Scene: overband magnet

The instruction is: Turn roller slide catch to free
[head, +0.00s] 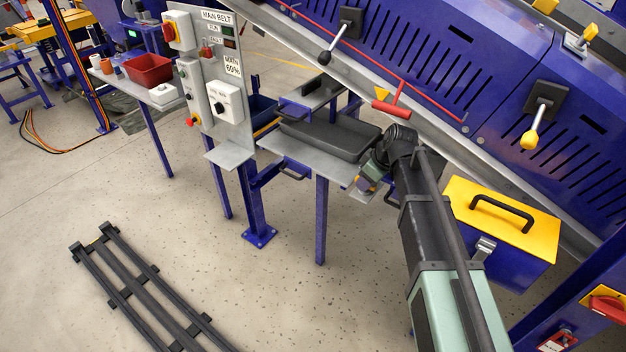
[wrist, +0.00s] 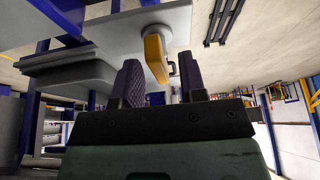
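A yellow lever (wrist: 156,60), which I take to be the roller slide catch, hangs on a round grey mount under a grey plate in the wrist view. My gripper (wrist: 160,68) is open, with one dark ribbed finger on each side of the lever's lower end in the picture. I cannot tell how deep the lever sits between the fingers, and I see no clear contact. In the head view my gripper (head: 368,178) is beside the grey bracket below the conveyor, largely hidden by my wrist. The lever cannot be made out surely there.
A dark tray-like block (head: 330,135) lies on a grey shelf left of my gripper. A blue box with a yellow lid (head: 500,215) is right of my arm. A red T-handle (head: 391,101) and a black-knobbed lever (head: 332,48) are above. Floor at lower left holds a dark rack (head: 140,285).

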